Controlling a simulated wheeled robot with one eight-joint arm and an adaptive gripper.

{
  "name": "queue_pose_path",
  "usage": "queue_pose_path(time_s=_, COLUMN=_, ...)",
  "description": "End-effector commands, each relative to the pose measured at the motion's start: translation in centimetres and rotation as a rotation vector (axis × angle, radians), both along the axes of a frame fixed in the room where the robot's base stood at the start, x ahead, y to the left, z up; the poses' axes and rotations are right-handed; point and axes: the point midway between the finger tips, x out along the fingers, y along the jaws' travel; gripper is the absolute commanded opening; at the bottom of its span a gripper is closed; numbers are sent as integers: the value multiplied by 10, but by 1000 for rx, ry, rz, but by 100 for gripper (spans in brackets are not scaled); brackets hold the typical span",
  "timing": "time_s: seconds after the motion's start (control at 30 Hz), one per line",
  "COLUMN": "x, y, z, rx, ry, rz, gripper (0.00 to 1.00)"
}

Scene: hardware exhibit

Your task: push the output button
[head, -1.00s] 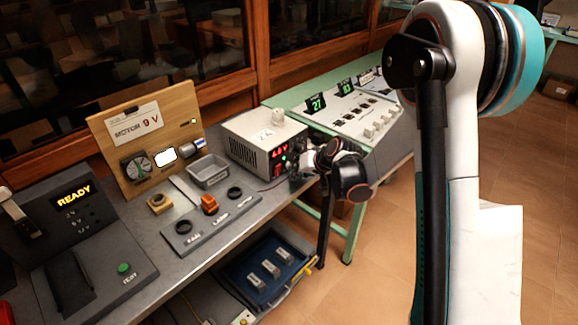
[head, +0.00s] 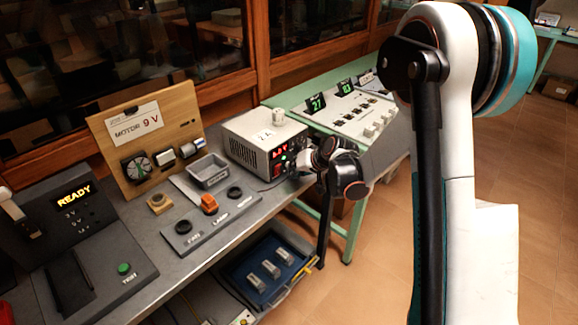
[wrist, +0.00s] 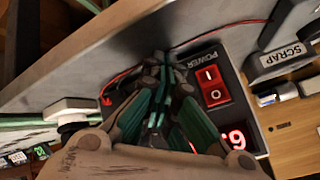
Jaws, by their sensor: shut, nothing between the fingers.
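The power supply (head: 262,142) is a pale box on the bench with a dark front panel. Its panel also shows in the wrist view (wrist: 241,95), with a red rocker switch (wrist: 211,88) marked POWER and a red lit display (wrist: 236,138), partly covered. My gripper (head: 299,166) is at the front of the supply. In the wrist view its fingers (wrist: 158,75) are shut, empty, and over the panel beside the switch. I cannot see the output button; the fingers may hide it. Contact with the panel cannot be told.
A wooden board (head: 150,140) marked MOTOR 9 V stands behind a grey bin (head: 209,171). A plate (head: 208,225) with an orange block lies in front. A tester (head: 95,245) reads READY at left. A green table (head: 350,115) stands at right; floor is open there.

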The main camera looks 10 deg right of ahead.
Motion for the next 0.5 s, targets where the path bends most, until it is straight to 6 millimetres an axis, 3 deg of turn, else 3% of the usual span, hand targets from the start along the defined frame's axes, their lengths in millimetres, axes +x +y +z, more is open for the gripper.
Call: queue_pose_path(time_s=0.5, x=-9, y=-6, z=0, rx=-1, ry=0, rz=1, gripper=0)
